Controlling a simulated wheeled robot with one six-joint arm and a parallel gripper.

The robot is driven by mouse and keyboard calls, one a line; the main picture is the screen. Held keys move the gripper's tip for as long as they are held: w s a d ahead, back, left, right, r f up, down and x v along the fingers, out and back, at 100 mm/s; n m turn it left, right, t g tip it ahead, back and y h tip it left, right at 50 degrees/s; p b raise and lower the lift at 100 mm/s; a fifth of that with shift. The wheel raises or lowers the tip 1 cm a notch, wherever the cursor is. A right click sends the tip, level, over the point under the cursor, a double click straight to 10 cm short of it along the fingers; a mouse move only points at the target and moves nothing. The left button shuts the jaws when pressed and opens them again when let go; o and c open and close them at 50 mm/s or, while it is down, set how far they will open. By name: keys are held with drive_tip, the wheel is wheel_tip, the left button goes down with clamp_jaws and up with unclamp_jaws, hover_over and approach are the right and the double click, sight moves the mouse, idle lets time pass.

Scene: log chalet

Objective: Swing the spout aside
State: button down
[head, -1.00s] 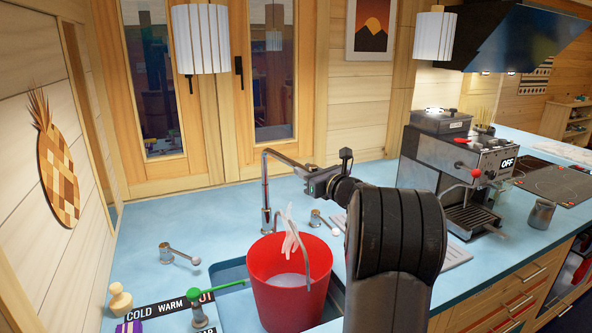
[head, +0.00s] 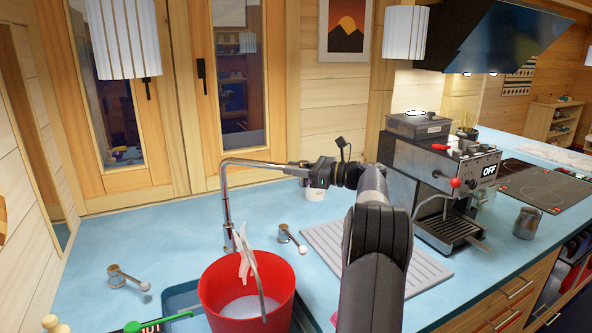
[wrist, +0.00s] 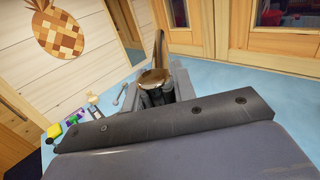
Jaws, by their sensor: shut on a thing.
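The metal spout (head: 258,164) rises from the counter behind the red bucket and its top arm reaches to the right. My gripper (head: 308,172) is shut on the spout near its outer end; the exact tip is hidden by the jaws. In the wrist view the spout (wrist: 158,52) runs away from between the dark jaws (wrist: 157,92). The red bucket (head: 240,312) stands in the sink, below and left of my gripper. The spout's arm points away from above the bucket.
A white limp thing (head: 243,262) hangs at the bucket's handle. Small tap levers stand at the left (head: 125,277) and behind the bucket (head: 290,238). A grey ridged drainboard (head: 320,238) and a coffee machine (head: 430,170) are on the right. A wooden-framed window stands behind.

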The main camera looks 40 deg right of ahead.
drive_tip(key=shift+w+r, duration=0.1)
idle(0.3)
drive_tip(key=c, duration=1.3)
unclamp_jaws()
drive_tip(key=b+v, duration=0.2)
drive_tip(key=v, duration=0.8)
drive_tip(key=shift+s+d+b, duration=0.3)
drive_tip(key=shift+b, duration=0.05)
drive_tip(key=p+x, duration=0.3)
drive_tip(key=x, duration=0.8)
drive_tip(key=shift+a, duration=0.1)
drive_tip(key=shift+s, duration=0.1)
drive_tip(key=shift+s+a, duration=0.1)
drive_tip(key=shift+s, duration=0.05)
